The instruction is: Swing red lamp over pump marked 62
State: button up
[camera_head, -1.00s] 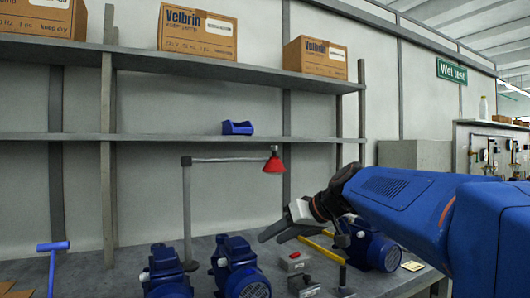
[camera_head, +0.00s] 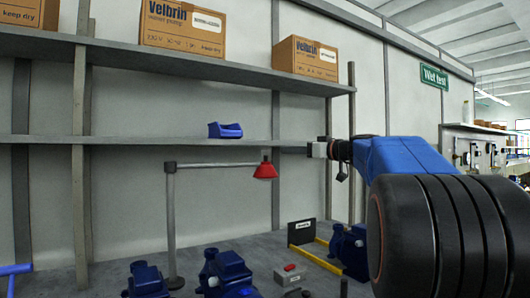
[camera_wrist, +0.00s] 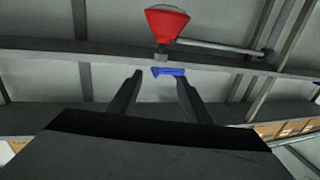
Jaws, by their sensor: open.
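The red lamp (camera_head: 265,171) hangs at the right end of a grey horizontal arm on a post (camera_head: 171,225). It also shows in the wrist view (camera_wrist: 166,24), beyond my fingertips. My gripper (camera_head: 290,149) is open and empty, pointing left, to the right of the lamp and a little higher in the head view. Its two fingers (camera_wrist: 160,77) stand apart in the wrist view. Blue pumps stand on the bench: one (camera_head: 147,281) left of the post's foot, one (camera_head: 226,274) right of it, one (camera_head: 350,248) farther right, partly hidden by my arm. I cannot read any number on them.
A shelf above carries cartons (camera_head: 182,26); a lower shelf holds a blue bin (camera_head: 225,130), above the lamp. A small grey box with a red top (camera_head: 289,275), a yellow bar (camera_head: 318,258) and a dark labelled plate (camera_head: 301,232) are on the bench. Wall uprights stand behind.

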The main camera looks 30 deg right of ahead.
jog(key=x, duration=1.4)
jog(key=shift+w+a, duration=0.1)
jog(key=shift+w, duration=0.2)
grip_shut()
